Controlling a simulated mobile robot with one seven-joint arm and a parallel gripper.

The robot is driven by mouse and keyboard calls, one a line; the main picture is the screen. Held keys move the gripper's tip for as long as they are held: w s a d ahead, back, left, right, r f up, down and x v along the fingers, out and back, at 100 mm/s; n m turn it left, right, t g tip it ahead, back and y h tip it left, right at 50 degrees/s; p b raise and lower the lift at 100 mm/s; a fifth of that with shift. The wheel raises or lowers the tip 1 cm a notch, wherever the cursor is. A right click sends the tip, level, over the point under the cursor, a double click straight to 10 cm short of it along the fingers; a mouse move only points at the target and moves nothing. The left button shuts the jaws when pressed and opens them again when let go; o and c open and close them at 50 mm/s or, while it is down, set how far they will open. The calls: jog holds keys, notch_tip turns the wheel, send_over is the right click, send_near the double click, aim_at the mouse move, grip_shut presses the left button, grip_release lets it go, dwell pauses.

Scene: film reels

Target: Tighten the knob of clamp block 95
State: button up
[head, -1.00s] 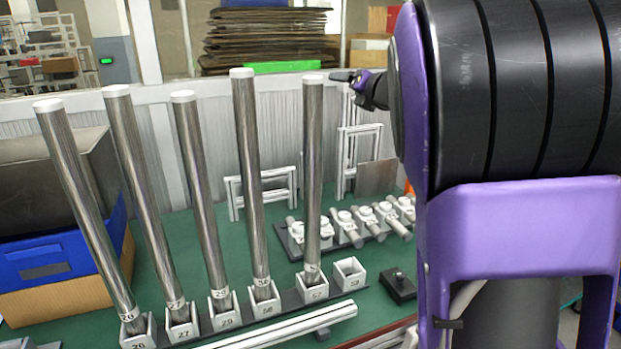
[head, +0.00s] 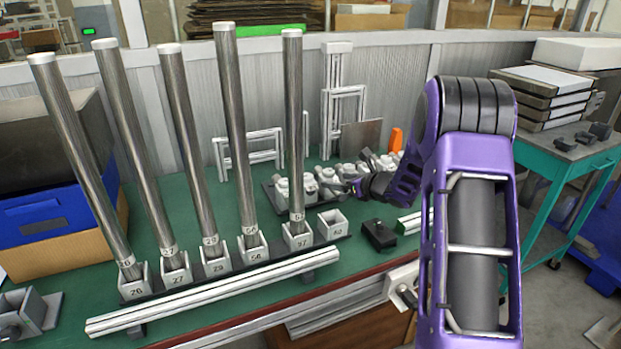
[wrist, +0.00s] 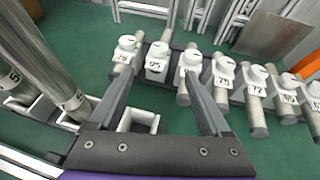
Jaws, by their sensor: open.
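Clamp block 95 (wrist: 156,68) is a white block with a round white knob (wrist: 160,48) on top, standing in a row of similar numbered blocks in the wrist view. Its label reads 95. My gripper (wrist: 160,72) is open, with its two dark fingers reaching toward the row, one on each side of block 95 in the picture. Nothing is between the fingers that I can see touching them. In the head view my gripper (head: 358,187) is low at the clamp row, whose blocks are small and partly hidden by my arm.
Tall steel tubes (head: 235,140) stand in numbered sockets left of the row. An empty white socket (wrist: 138,119) is near my left finger. A dark block (head: 379,235) and white rails (head: 215,290) lie on the green table. A metal plate (head: 361,138) stands behind.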

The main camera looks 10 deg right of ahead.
aim_at(307, 176)
jog(key=x, duration=1.5)
jog(key=shift+w+a+p, duration=0.2)
jog(key=shift+w+p, duration=0.05)
jog(key=shift+p, duration=0.05)
